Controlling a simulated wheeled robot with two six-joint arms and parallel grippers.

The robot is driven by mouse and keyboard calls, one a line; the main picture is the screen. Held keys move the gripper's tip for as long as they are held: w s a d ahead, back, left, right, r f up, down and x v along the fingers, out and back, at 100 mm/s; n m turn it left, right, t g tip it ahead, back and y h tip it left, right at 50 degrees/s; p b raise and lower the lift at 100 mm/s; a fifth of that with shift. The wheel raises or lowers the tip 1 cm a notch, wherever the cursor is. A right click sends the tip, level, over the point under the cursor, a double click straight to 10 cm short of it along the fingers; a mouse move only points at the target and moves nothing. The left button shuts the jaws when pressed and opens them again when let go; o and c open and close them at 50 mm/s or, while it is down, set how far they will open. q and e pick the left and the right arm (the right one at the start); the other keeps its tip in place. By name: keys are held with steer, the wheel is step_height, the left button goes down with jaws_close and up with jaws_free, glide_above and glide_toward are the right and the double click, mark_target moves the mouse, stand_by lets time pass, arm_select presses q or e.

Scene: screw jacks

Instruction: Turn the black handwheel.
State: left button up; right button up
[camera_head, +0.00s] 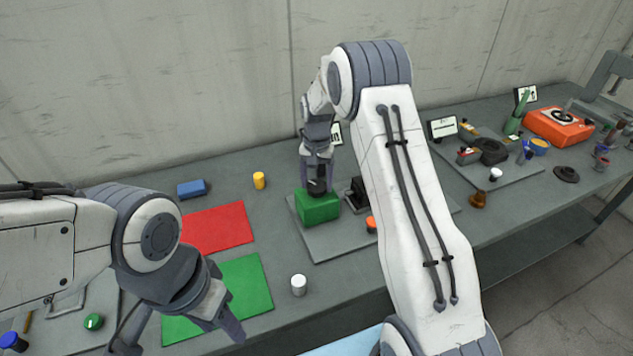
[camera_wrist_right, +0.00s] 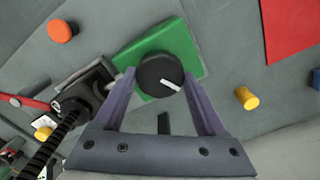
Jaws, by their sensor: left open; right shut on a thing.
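The black handwheel (camera_wrist_right: 160,74) is a round knob with a white mark on its face, on top of a green block (camera_head: 318,208). The green block also shows in the right wrist view (camera_wrist_right: 186,40). My right gripper (camera_wrist_right: 160,82) is shut on the handwheel, with one finger on each side of it. In the head view the right gripper (camera_head: 317,182) reaches down onto the top of the block, and the handwheel is mostly hidden there. My left gripper (camera_head: 180,335) is open and empty at the lower left, above the table near the green mat.
The green block stands on a grey plate (camera_head: 330,245) with a dark device (camera_head: 357,192) and an orange knob (camera_head: 371,223). Red (camera_head: 222,228) and green (camera_head: 245,282) mats, a yellow cylinder (camera_head: 259,180), a blue block (camera_head: 193,188) and a white cylinder (camera_head: 299,285) lie to the left.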

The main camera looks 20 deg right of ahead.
mark_target(317, 185)
steer(key=shift+r, duration=0.1)
steer(key=o, duration=1.3)
step_height(317, 185, up, 10)
steer(key=shift+r+b, duration=0.25)
steer(key=shift+b, duration=0.95)
steer(key=s+a+r+n, duration=0.2)
steer(key=s+a+n, duration=0.2)
steer(key=s+a, duration=0.4)
steer(key=s+a+r+n, duration=0.2)
steer(key=s+a+n, duration=0.1)
steer(key=s+a, duration=0.5)
steer(key=s+f+n, duration=0.1)
steer(key=s+n, duration=0.1)
steer(key=s, duration=0.4)
steer(key=s+a+f+n, duration=0.1)
steer(key=s+n, duration=0.1)
steer(key=s, duration=0.5)
steer(key=s+f+n+y, duration=0.1)
steer(key=s+n, duration=0.1)
steer(key=s, duration=0.5)
steer(key=shift+s+a+f+n, duration=0.2)
steer(key=shift+s+a+n, duration=0.05)
steer(key=shift+a+n, duration=0.15)
